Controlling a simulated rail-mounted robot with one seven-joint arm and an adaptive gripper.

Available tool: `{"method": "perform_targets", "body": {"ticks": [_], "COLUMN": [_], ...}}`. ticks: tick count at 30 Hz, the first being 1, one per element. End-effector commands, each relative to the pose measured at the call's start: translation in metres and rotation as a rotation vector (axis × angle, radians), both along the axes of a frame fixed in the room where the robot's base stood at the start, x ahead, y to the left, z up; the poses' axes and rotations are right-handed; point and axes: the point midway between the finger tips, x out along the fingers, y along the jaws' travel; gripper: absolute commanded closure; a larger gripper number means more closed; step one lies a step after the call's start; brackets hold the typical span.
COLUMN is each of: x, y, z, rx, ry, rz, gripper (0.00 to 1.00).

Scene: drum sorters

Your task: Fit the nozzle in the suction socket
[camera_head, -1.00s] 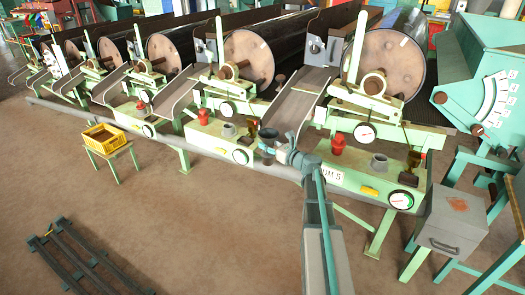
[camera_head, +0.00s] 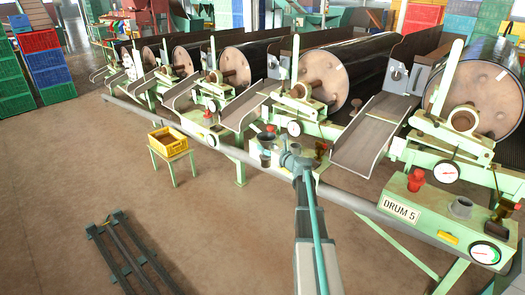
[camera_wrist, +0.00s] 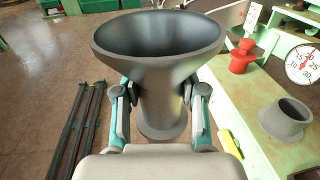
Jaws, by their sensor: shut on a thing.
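The nozzle is a grey flared funnel (camera_wrist: 158,38) with a narrower lower tube, upright in the wrist view. My gripper (camera_wrist: 160,105) is shut on it, with one finger on each side of the tube. In the head view the nozzle (camera_head: 265,143) and my gripper (camera_head: 290,158) are in front of the panel left of the DRUM 5 panel. A short grey ring-shaped socket (camera_wrist: 285,118) stands on the green panel right of the nozzle in the wrist view, apart from it. A similar grey socket (camera_head: 461,207) stands on the DRUM 5 panel.
A red knob (camera_wrist: 242,57) and a dial gauge (camera_wrist: 303,64) are near the socket. A long grey pipe (camera_head: 350,205) runs along the machine fronts. A yellow crate (camera_head: 167,141) sits on a small stand at left.

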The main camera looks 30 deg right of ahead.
Motion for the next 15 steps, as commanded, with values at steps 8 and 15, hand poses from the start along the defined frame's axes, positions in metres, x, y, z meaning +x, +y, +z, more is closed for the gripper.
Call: {"method": "perform_targets", "body": {"ticks": [8,15], "x": [0.017,0.040], "y": [-0.032,-0.083], "z": [0.004,0.013], "rx": [0.000,-0.001], "ry": [0.000,0.001], "rz": [-0.079,-0.213], "gripper": [0.99,0.99]}}
